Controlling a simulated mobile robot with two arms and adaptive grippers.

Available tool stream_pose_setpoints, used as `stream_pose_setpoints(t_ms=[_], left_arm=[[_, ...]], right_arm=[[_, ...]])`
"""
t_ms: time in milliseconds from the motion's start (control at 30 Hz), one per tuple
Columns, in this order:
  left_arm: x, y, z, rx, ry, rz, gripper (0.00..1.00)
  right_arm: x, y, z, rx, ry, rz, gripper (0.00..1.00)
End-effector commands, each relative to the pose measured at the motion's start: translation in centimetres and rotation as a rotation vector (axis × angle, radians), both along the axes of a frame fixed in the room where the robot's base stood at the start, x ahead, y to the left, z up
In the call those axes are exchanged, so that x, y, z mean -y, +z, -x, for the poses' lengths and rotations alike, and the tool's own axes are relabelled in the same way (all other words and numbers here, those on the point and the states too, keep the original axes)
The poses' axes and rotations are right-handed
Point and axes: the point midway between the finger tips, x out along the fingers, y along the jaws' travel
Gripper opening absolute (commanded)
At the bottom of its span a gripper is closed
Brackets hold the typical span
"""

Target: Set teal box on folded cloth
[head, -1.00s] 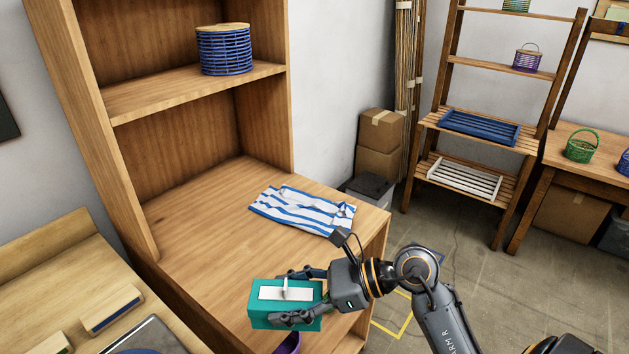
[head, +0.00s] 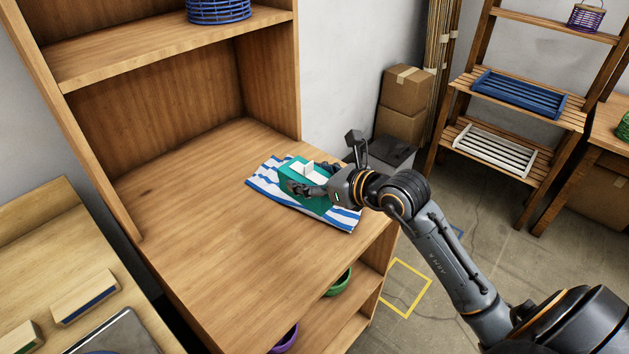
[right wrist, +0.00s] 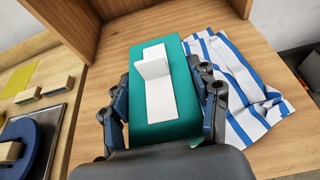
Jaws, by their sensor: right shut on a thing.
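The teal box (head: 288,173) has a white top panel with a raised white tab. My right gripper (head: 305,178) is shut on its two long sides; the right wrist view shows a finger along each side of the box (right wrist: 187,128). In the head view the box overlaps the blue-and-white striped folded cloth (head: 346,218), which lies on the wooden shelf unit's worktop. In the right wrist view the cloth (right wrist: 240,80) shows to the right of the box, with bare wood on the left. I cannot tell whether the box touches the cloth. My left gripper is out of view.
The worktop (head: 200,215) is clear left of the cloth. An upper shelf (head: 160,50) with a blue basket (head: 218,10) overhangs the back. A green bowl (head: 340,281) and a purple bowl (head: 286,340) sit below the worktop. Cardboard boxes (head: 402,122) stand behind its right side.

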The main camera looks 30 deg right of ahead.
Motion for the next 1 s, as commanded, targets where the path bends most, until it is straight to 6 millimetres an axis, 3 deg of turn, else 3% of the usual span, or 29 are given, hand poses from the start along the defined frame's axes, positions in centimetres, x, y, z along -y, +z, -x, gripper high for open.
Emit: stream_pose_setpoints(t_ms=[367, 500, 700, 867, 1000], left_arm=[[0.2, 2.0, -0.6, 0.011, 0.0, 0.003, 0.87], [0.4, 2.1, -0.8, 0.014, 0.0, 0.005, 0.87], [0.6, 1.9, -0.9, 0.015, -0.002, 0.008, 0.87], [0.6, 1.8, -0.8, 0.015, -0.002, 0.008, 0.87], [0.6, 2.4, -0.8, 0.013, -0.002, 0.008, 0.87]], right_arm=[[5.9, -3.3, -5.6, -0.002, -0.005, -0.001, 0.21], [7.6, -6.1, -7.2, -0.004, -0.005, -0.002, 0.21], [9.0, -8.5, -8.6, -0.001, -0.002, -0.002, 0.21], [9.5, -9.4, -9.1, 0.0, -0.002, -0.001, 0.21], [9.5, -11.3, -9.2, -0.003, -0.002, -0.006, 0.21]])
